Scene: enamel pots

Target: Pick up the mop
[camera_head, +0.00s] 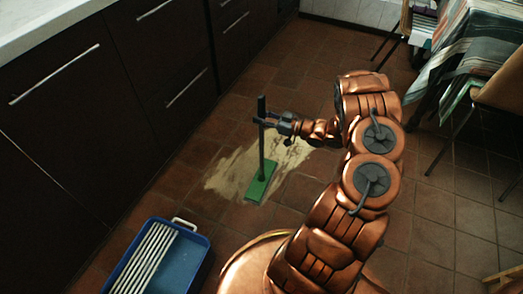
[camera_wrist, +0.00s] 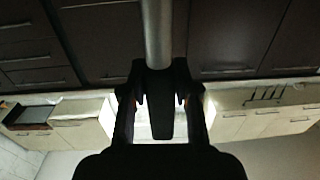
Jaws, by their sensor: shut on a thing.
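The mop stands almost upright on the tiled floor in the head view. It has a thin dark grey handle (camera_head: 262,140) and a flat green head (camera_head: 260,182) that rests over a pale spill. My gripper (camera_head: 268,123) is closed around the upper part of the handle, a little below its top. In the wrist view, the grey handle (camera_wrist: 157,35) comes down from the top edge to between the two fingers of my gripper (camera_wrist: 160,100). The green head is not in the wrist view.
A pale spill (camera_head: 222,178) spreads around the mop head. A blue tray (camera_head: 190,262) with white strips lies at the lower left. Dark cabinets (camera_head: 60,110) line the left side. A cloth-covered table (camera_head: 480,45) and chairs stand at the right.

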